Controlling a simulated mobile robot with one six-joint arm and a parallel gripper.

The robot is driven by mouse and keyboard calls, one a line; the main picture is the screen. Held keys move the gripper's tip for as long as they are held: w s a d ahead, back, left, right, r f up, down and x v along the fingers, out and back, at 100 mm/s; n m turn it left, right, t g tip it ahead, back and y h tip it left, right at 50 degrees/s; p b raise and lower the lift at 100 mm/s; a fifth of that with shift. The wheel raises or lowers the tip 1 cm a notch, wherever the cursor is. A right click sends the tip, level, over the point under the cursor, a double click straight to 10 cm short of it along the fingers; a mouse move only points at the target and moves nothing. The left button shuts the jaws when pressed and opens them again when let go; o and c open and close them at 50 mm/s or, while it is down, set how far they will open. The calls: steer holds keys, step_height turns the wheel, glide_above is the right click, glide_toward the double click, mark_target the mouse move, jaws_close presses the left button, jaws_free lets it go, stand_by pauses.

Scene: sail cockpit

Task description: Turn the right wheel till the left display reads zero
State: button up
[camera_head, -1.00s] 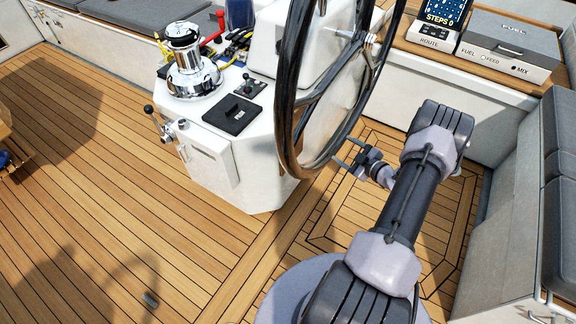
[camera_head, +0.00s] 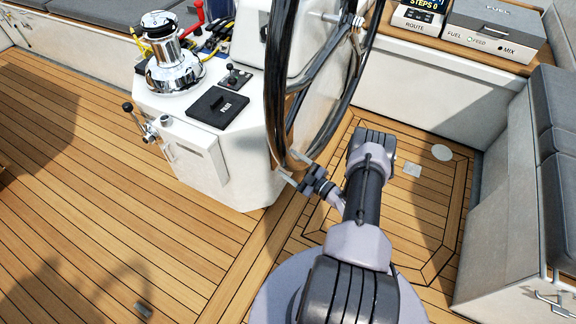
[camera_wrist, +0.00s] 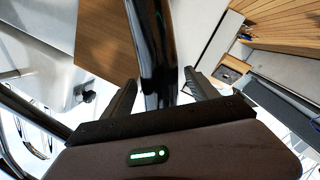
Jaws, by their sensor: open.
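The wheel (camera_head: 272,90) is large with a glossy black rim and stands upright at the pedestal; its top is out of frame. In the head view my gripper (camera_head: 291,168) is at the lower rim. In the wrist view the dark rim (camera_wrist: 153,45) passes between the two open fingers (camera_wrist: 160,78); whether either finger touches it I cannot tell.
The white pedestal (camera_head: 232,158) carries a chrome winch (camera_head: 172,68), a black panel (camera_head: 217,107) and a small joystick (camera_head: 236,76). A cushioned bench (camera_head: 500,190) stands right. The wooden deck (camera_head: 110,190) at left is clear.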

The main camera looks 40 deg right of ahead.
mark_target(284, 75)
steer(key=shift+w+a, duration=0.1)
steer(key=shift+w, duration=0.55)
jaws_close()
steer(key=a+r+m+p, duration=0.1)
steer(key=a+r+p, duration=0.1)
steer(key=r+p, duration=0.4)
steer(key=s+a+r+m+p, duration=0.1)
steer(key=a+r+p, duration=0.1)
steer(key=r+p, duration=0.5)
steer(key=s+a+r+m+g+p, duration=0.1)
steer(key=a+r+p, duration=0.1)
steer(key=r+p, duration=0.4)
steer(key=shift+s+r+m+p, duration=0.2)
steer(key=shift+r+m+p, duration=0.1)
steer(key=shift+r, duration=1)
steer(key=r+m+p, duration=0.1)
steer(key=r+p, duration=0.3)
steer(key=r, duration=0.2)
steer(key=r+m+p, duration=0.1)
steer(key=r+p, duration=0.2)
steer(key=r, duration=0.3)
steer(key=r+m+g+p, duration=0.1)
steer(key=r+p, duration=0.3)
steer(key=r, duration=0.2)
steer(key=shift+w+d+y+p, duration=0.1)
steer(key=shift+d+y+p, duration=0.2)
steer(key=shift+p, duration=0.05)
steer(key=shift+d+r+m+p, duration=0.15)
steer(key=shift+r+m+p, duration=0.2)
steer(key=shift+r, duration=0.25)
